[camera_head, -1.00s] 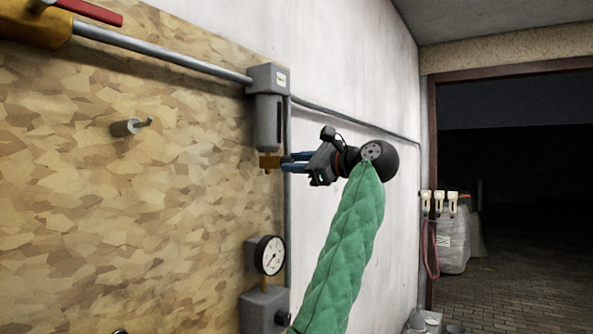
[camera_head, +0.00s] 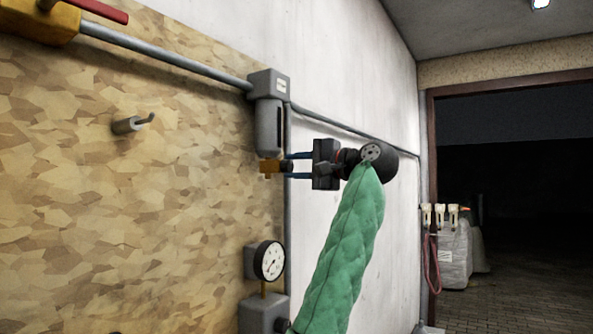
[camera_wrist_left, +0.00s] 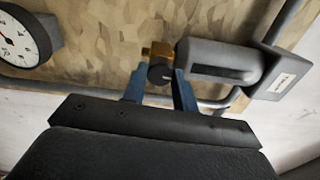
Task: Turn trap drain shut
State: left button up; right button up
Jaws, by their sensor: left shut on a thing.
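The grey trap (camera_head: 267,125) hangs from a grey block on the pipe, at the right edge of the wooden board. Its brass drain (camera_head: 270,166) sticks out at the bottom. My left gripper (camera_head: 290,165), with blue fingers and a green-sleeved arm, reaches in from the right side of the trap and is shut on the drain. In the left wrist view the drain's dark round knob (camera_wrist_left: 160,74) sits between the blue fingertips, with the brass part behind it. The trap body (camera_wrist_left: 215,62) lies to its right there. My right gripper is not in view.
A pressure gauge (camera_head: 269,261) on a grey box is below the trap. A grey peg (camera_head: 130,125) sticks out of the board at left. A yellow valve with a red lever (camera_head: 98,10) is at the top left. A doorway opens at right.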

pick_arm(q)
jog(key=shift+n, duration=0.6)
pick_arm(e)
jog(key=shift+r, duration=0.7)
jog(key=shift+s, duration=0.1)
pick_arm(q)
jog(key=o, duration=1)
jog(key=shift+c, duration=0.2)
jog(key=shift+s+d+b, duration=0.25)
jog(key=shift+d+b, duration=0.05)
jog(key=shift+d, duration=0.1)
jog(key=b+v, duration=0.1)
jog(key=v, duration=0.6)
jog(key=shift+b, duration=0.4)
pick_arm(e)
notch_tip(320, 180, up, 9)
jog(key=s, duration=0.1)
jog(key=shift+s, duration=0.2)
